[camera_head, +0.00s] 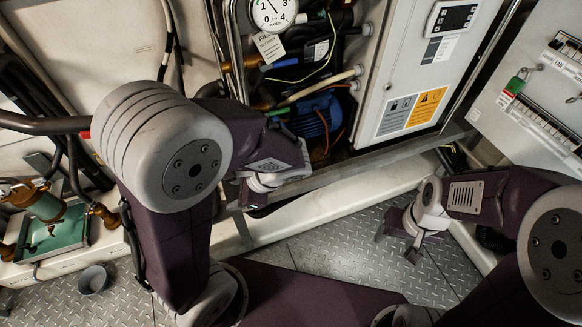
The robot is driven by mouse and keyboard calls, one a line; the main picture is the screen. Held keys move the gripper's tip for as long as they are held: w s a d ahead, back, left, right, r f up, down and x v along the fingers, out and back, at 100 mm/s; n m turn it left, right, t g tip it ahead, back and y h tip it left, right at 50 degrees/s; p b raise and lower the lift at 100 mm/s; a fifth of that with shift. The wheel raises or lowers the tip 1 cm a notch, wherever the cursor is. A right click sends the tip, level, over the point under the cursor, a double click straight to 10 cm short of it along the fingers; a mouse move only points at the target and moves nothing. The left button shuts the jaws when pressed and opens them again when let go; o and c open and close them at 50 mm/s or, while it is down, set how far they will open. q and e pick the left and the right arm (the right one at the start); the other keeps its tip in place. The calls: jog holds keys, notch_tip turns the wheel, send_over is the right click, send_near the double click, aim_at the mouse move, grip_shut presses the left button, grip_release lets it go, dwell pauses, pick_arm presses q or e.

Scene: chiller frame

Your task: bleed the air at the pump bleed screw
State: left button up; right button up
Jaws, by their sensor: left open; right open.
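A blue finned motor or pump body (315,115) sits inside the open chiller frame, among pipes and hoses. I cannot make out a bleed screw on it; my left arm hides part of that area. My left gripper (248,198) is in front of the frame's lower rail, left of and below the blue body, and appears empty. It is open, though its fingers are partly hidden by the wrist. My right gripper (400,240) is open and empty above the floor plate, to the right and apart from the frame.
A dial gauge (272,12) is above the blue body. A grey panel (415,85) with warning labels stands to its right, with a breaker panel (545,100) beyond. A green unit with brass fittings (55,235) is at left.

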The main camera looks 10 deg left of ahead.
pick_arm(q)
jog(key=w+d+f+m+t+y+b, duration=0.2)
jog(key=w+f+m+t+y+b, duration=0.15)
jog(key=w+f+m+b, duration=0.45)
jog(key=w+d+r+m+t+b, duration=0.4)
jog(key=w+d+m+t+b, duration=0.2)
jog(key=d+t+b, duration=0.45)
jog(key=b+x, duration=0.4)
jog(key=x, duration=0.4)
jog(key=shift+w+f+h, duration=0.25)
jog(key=shift+w+h, duration=0.2)
jog(key=shift+w, duration=0.05)
grip_shut()
pick_arm(e)
notch_tip(320, 180, down, 27)
jog(key=shift+w+f, duration=0.15)
jog(key=shift+w, duration=0.05)
